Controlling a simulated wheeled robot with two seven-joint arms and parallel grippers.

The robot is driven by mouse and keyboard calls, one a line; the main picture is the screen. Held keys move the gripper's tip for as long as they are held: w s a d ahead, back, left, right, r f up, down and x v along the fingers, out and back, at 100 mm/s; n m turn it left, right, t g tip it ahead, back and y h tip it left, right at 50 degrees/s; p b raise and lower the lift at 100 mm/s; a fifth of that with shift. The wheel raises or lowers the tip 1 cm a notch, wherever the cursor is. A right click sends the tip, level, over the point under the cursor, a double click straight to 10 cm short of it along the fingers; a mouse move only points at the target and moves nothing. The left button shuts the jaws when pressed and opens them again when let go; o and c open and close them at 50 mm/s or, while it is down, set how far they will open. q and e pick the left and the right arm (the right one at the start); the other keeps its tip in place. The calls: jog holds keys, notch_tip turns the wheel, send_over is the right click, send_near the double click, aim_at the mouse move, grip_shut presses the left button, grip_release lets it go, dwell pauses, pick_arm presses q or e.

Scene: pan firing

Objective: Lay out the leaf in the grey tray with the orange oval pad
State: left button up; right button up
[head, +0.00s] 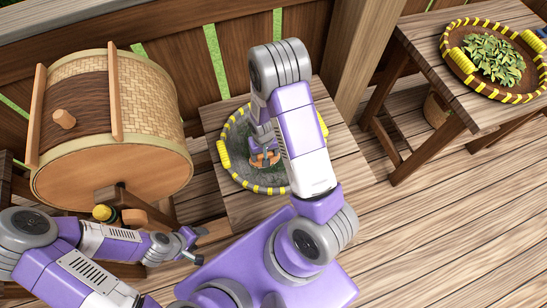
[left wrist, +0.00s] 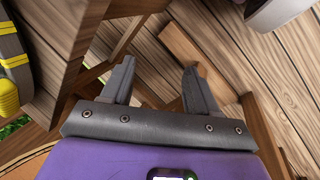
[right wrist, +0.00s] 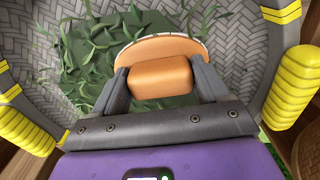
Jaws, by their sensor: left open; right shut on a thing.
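The grey woven tray (head: 238,132) with a yellow-wrapped rim rests on a small wooden table in the head view. In the right wrist view, green leaf (right wrist: 90,62) lies scattered and clumped on the left and middle of the tray (right wrist: 245,50). My right gripper (right wrist: 160,80) is shut on the orange block of the oval pad (right wrist: 162,46), which sits over the leaf in the tray. The pad shows partly beside the gripper in the head view (head: 264,160). My left gripper (head: 197,244) is open and empty, low at the left, away from the tray; its spread fingers show in the left wrist view (left wrist: 165,85).
A wooden drum (head: 110,145) with a woven band stands left of the tray. Another table (head: 455,95) at the right holds a round tray (head: 450,38) of green leaves. A wooden fence runs behind. Plank floor at the lower right is clear.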

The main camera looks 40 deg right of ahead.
notch_tip(320, 180, up, 9)
jog(key=p, duration=0.7)
jog(key=shift+s, duration=0.1)
jog(key=shift+f, duration=0.1)
